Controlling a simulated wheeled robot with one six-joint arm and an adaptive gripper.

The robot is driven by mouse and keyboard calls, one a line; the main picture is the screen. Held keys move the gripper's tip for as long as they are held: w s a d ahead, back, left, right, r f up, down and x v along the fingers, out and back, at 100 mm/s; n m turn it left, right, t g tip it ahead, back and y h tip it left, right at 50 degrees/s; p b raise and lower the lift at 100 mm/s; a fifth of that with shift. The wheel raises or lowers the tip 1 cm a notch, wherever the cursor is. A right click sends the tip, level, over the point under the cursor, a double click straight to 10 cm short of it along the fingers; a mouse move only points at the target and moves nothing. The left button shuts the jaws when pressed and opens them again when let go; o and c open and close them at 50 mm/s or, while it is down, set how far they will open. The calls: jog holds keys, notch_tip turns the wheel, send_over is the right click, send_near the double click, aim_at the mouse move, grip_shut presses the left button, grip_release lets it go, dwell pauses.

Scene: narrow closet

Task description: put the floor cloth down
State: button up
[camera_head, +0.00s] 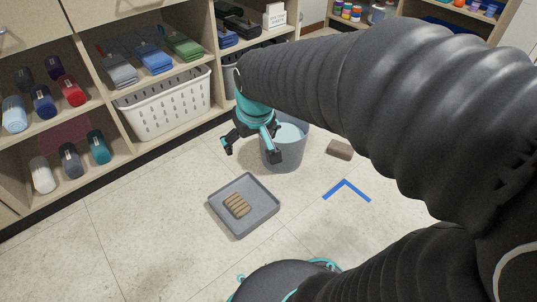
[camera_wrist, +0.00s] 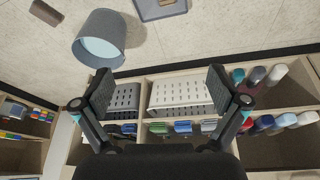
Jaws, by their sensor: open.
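My gripper (camera_head: 250,150) is open and empty, in the air in front of the shelves and beside the grey bucket (camera_head: 283,155). Its two fingers also show wide apart in the wrist view (camera_wrist: 160,86), with nothing between them but the shelves beyond. A tan, ribbed, folded-looking piece (camera_head: 237,205) lies in a grey tray (camera_head: 260,219) on the floor; I cannot tell if it is the floor cloth. The tray shows partly in the wrist view (camera_wrist: 174,9), cut off at the top edge. Folded cloths in grey, blue (camera_head: 153,58) and green (camera_head: 183,46) lie on a shelf.
The bucket holds light blue liquid. A brown block (camera_head: 340,149) and a blue corner mark (camera_head: 346,188) are on the floor to the right. Floor around the tray is clear.

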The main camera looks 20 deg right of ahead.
jog(key=s+r+m+t, duration=0.1)
jog(key=s+r, duration=0.3)
jog(key=s, duration=0.8)
jog(key=shift+s+d+r+t, duration=0.15)
jog(key=shift+s+d+t, duration=0.1)
jog(key=shift+s+t, duration=0.1)
notch_tip(320, 180, up, 6)
jog(key=p, duration=0.6)
